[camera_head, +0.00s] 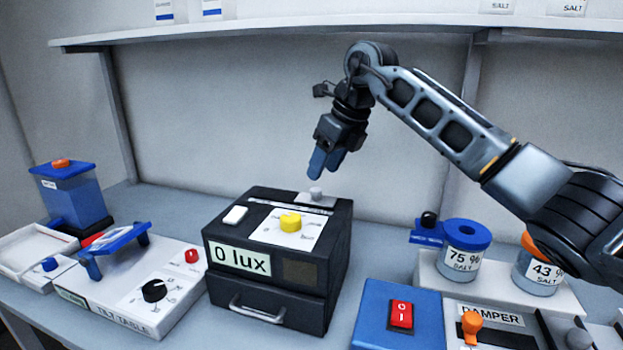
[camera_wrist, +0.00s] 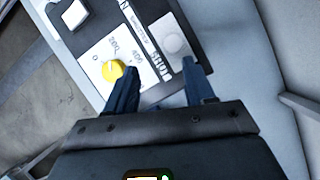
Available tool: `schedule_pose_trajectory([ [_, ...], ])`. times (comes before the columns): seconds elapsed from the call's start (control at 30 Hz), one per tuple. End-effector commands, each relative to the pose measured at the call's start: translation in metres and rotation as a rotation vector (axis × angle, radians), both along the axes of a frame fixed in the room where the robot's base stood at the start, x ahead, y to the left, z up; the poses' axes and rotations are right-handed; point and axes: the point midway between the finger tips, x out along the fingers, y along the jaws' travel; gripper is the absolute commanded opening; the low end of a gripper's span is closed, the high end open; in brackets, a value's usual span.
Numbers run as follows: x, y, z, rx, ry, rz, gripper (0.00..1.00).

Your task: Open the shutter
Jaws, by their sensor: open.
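A black box (camera_head: 225,232) with a "0 lux" display stands mid-table. A yellow dial (camera_head: 290,221) sits on a white scale panel, and shows in the wrist view (camera_wrist: 113,70). My gripper (camera_head: 326,164) is open and empty, pointing down above the back of the box, apart from the knob.
A white button (camera_head: 235,215) and a front drawer handle (camera_head: 257,309) are on the box. Left stands the tilt table (camera_head: 130,310) with a blue plate. Right are a blue switch box (camera_head: 375,325), the damper unit and salt jars (camera_head: 464,250). A shelf (camera_head: 280,32) runs above.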

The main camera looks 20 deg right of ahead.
Motion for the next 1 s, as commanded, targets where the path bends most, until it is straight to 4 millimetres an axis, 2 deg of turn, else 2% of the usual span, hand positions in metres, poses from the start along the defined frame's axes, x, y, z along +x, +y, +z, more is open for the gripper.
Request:
schedule_pose_trajectory([
  [0.03,0.002,-0.007,0.004,-0.024,-0.003,-0.011,0.54],
  [0.17,0.006,-0.012,0.001,-0.043,-0.002,-0.021,0.54],
  [0.63,0.026,0.002,-0.058,-0.041,-0.003,-0.019,0.54],
  [1.0,0.028,0.004,-0.065,-0.041,-0.005,-0.018,0.54],
])
